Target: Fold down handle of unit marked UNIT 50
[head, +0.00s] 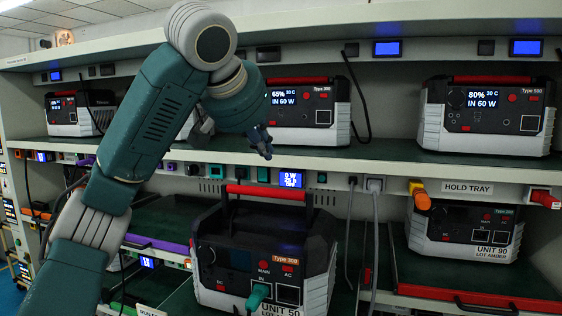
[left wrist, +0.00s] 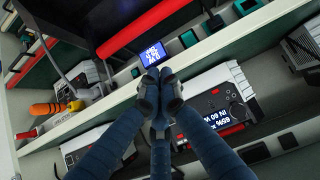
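UNIT 50 (head: 265,250) is a black and light-grey power unit marked Type 300, on the lower shelf in the head view. Its red handle (head: 268,190) stands raised on dark side arms above the unit. A teal plug (head: 258,294) sits in its front. My left gripper (head: 264,146) is above the handle at the upper shelf's front, apart from it. In the left wrist view its fingertips (left wrist: 160,92) are together with nothing seen between them. The red handle shows there too (left wrist: 146,27), beyond the fingertips. My right gripper is not in view.
The shelf edge (head: 410,168) with sockets and a small display (head: 291,180) runs just above and behind the handle. UNIT 90 (head: 465,232) is at right. Grey cables (head: 375,240) hang beside UNIT 50.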

